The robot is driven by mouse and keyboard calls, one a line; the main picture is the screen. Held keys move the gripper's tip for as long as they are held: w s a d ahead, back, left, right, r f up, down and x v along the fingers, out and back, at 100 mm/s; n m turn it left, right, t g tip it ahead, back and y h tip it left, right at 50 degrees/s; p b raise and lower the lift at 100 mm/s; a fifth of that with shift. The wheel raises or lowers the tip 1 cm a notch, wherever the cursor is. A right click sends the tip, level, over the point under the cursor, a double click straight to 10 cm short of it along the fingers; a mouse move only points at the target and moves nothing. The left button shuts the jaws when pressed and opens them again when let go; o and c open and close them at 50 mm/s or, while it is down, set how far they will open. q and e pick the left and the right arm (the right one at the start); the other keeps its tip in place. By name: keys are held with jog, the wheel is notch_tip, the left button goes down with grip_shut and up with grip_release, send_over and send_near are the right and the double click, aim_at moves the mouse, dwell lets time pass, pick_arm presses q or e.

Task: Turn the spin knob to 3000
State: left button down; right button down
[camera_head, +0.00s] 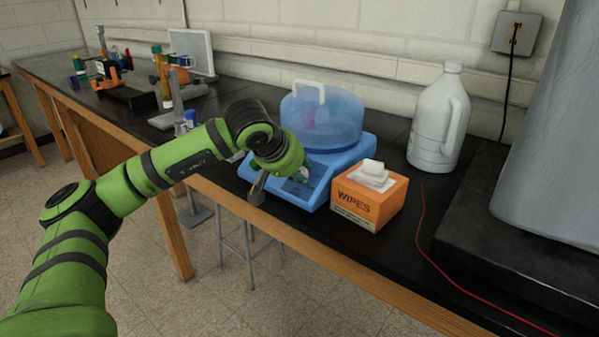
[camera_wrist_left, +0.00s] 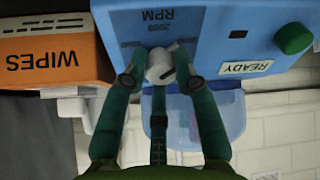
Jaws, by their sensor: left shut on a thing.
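The spin knob (camera_wrist_left: 160,66) is a small round white knob with a pointer on the blue front panel of the centrifuge. Printed "RPM" and small numbers sit by the knob; the exact pointer reading is hard to tell. In the head view the blue centrifuge (camera_head: 322,188) has a clear domed lid (camera_head: 335,115), and my green wrist hides much of its panel. My right gripper is not in view.
An orange wipes box (camera_head: 369,197) stands close on the right of the centrifuge. A white jug (camera_head: 438,120) stands behind it. A red wire (camera_head: 421,225) crosses the black bench. A green button (camera_wrist_left: 292,38) and a "READY" label (camera_wrist_left: 246,68) are on the panel.

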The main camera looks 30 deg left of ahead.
pick_arm(q)
jog(key=shift+s+f+m, duration=0.15)
jog(key=shift+f+m, duration=0.2)
jog(key=shift+m, duration=0.75)
jog(key=c, duration=1)
grip_release()
jog(key=shift+r, duration=0.25)
jog(key=shift+s+r, duration=0.1)
jog(key=shift+r, duration=0.1)
jog(key=v, duration=1.1)
jog(key=shift+s+a+r, duration=0.1)
jog(key=shift+s+a, duration=0.1)
